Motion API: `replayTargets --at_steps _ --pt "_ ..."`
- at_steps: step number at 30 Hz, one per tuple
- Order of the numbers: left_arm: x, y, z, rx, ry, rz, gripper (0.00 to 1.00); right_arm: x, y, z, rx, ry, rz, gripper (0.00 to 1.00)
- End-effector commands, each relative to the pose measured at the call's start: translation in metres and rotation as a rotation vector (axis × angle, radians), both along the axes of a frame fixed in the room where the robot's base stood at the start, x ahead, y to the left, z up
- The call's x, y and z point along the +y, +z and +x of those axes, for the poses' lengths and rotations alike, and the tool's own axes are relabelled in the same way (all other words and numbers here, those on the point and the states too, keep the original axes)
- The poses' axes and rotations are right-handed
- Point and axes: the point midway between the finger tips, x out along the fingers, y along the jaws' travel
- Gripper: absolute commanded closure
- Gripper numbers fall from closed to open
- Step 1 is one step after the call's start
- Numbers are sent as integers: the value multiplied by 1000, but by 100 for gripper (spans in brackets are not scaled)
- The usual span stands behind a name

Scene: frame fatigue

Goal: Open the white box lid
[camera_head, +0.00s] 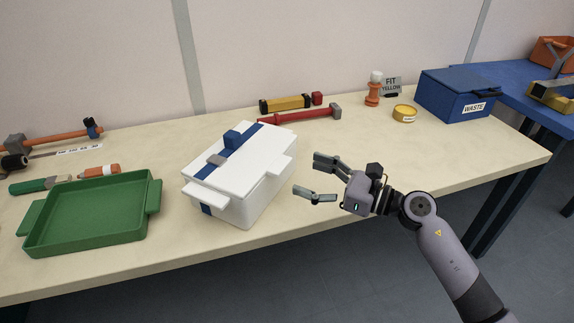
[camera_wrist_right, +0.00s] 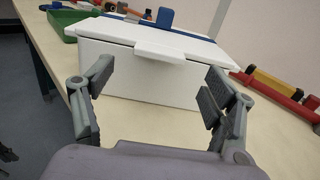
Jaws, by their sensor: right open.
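The white box (camera_head: 237,175) stands on the table with its white lid (camera_head: 258,160) on. A blue stripe crosses the lid, with a blue block (camera_head: 232,140) and a grey piece (camera_head: 215,160) on it. White tabs stick out from the lid's sides. My right gripper (camera_head: 318,180) is open and empty, to the right of the box and apart from it. In the right wrist view the box (camera_wrist_right: 140,75) lies ahead, between and beyond the open fingers (camera_wrist_right: 155,100), with a lid tab (camera_wrist_right: 172,51) facing me. My left gripper is not in view.
A green tray (camera_head: 90,215) sits left of the box. Behind the box lie a red tool (camera_head: 300,115) and a yellow tool (camera_head: 285,103). A blue waste box (camera_head: 455,95) stands at the right. The table between the box and the waste box is mostly clear.

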Motion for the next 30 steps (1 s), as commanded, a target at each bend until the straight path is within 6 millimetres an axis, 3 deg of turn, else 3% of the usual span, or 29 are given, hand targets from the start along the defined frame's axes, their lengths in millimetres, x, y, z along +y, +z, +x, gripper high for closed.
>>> replayTargets --at_steps 4,11,22,30 --pt "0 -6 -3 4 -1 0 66 28 2 14 0 2 4 22" --pt "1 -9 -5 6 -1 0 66 51 0 26 1 1 3 22" --pt "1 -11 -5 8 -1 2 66 55 0 29 1 -1 2 22" --pt "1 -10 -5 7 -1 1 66 55 0 28 1 0 2 40"
